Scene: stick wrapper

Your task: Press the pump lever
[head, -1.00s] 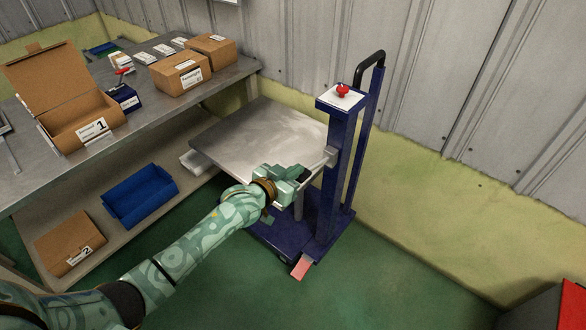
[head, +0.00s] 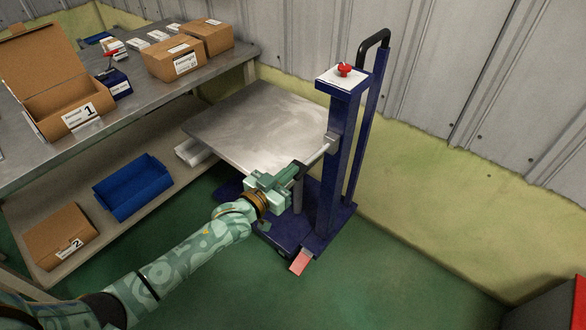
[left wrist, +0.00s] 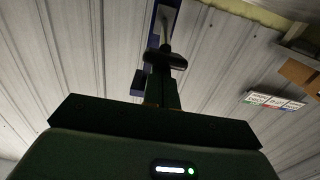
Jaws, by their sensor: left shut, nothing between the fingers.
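The blue lift cart (head: 326,190) stands by the wall, with a bare grey platform (head: 245,125), a red knob (head: 345,69) on its column top and a pinkish-red pedal (head: 300,262) low at its front. I cannot tell for sure which part is the pump lever. My left gripper (head: 298,170) is shut and empty at the platform's near right edge, beside the column and well above the pedal. I cannot tell whether it touches the cart. In the left wrist view its dark fingertips (left wrist: 165,60) point toward the blue column (left wrist: 163,14). My right gripper is out of view.
A workbench (head: 120,112) with cardboard boxes stands at the left. A blue bin (head: 133,188) and a box marked 2 (head: 58,236) sit on its lower shelf. The green floor (head: 390,285) right of the cart is clear. A red object (head: 575,300) is at the right edge.

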